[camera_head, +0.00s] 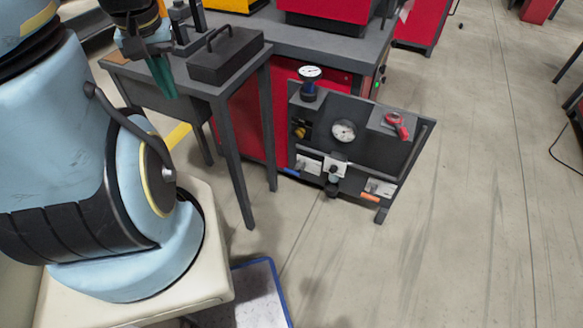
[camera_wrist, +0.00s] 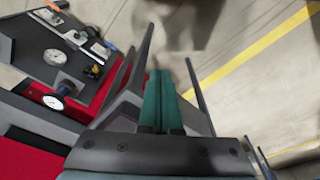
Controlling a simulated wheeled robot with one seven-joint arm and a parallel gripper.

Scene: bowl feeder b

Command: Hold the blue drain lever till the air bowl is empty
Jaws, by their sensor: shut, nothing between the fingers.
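The blue lever (camera_head: 291,172) is at the lower left of a dark panel on the front of the red cabinet. It shows small in the wrist view (camera_wrist: 111,46). What looks like the air bowl (camera_head: 332,189) hangs low at the panel's middle; its contents are too small to tell. My gripper (camera_head: 166,93) has teal fingers shut together and empty, in the air left of the panel and well apart from the lever. In the wrist view the fingers (camera_wrist: 160,74) point away from the panel, which lies at upper left.
The panel carries a round gauge (camera_head: 343,131), a top gauge on a blue-and-black regulator (camera_head: 310,78), a red handle (camera_head: 397,122), a yellow knob (camera_head: 299,130) and an orange lever (camera_head: 370,196). A grey table (camera_head: 240,85) with a black box (camera_head: 225,55) stands near my gripper.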

